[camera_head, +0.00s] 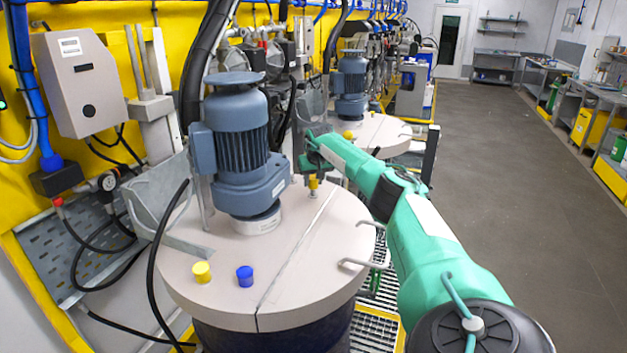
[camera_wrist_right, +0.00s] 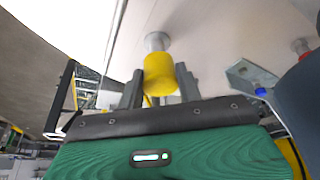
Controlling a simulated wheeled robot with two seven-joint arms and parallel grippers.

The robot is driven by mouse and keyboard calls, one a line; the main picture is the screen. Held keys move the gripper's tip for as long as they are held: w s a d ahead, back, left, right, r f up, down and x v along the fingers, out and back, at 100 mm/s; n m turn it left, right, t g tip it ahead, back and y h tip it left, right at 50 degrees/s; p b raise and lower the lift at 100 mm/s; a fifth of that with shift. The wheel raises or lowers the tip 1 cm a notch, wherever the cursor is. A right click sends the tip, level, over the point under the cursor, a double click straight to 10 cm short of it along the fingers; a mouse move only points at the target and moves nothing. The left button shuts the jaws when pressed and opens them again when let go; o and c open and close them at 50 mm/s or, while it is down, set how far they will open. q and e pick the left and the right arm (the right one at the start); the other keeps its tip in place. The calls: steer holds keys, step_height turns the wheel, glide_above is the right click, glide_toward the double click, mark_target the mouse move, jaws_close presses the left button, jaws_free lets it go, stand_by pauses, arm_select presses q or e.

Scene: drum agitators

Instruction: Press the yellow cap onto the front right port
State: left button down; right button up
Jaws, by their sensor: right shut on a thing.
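A yellow cap (camera_wrist_right: 159,76) sits between the two dark fingers of my right gripper (camera_wrist_right: 160,88) in the right wrist view. A grey metal port (camera_wrist_right: 157,42) stands on the lid in line with the cap's far end. The cap and port look in contact or nearly so; I cannot tell how far the cap is on. In the head view my right gripper (camera_head: 313,178) is over the right rear part of the pale drum lid (camera_head: 300,290), with the yellow cap (camera_head: 313,184) showing small below it. My left gripper is not in view.
A second yellow cap (camera_head: 201,272) and a blue cap (camera_head: 245,276) are at the lid's front. A blue-grey motor (camera_head: 240,145) rises from the lid left of my gripper. A bent handle (camera_head: 357,264) sticks out at the lid's right edge. Another drum (camera_head: 375,130) stands behind.

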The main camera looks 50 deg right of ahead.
mark_target(314, 186)
steer(key=shift+f, duration=0.1)
steer(key=shift+f+b, duration=0.75)
steer(key=shift+f, duration=0.35)
steer(key=shift+f+b, duration=0.3)
steer(key=shift+f, duration=0.1)
steer(key=shift+s+a+f, duration=0.1)
steer(key=shift+f, duration=0.2)
stand_by(0.5)
steer(key=o, duration=1)
steer(key=shift+o, duration=0.2)
steer(key=shift+r, duration=0.15)
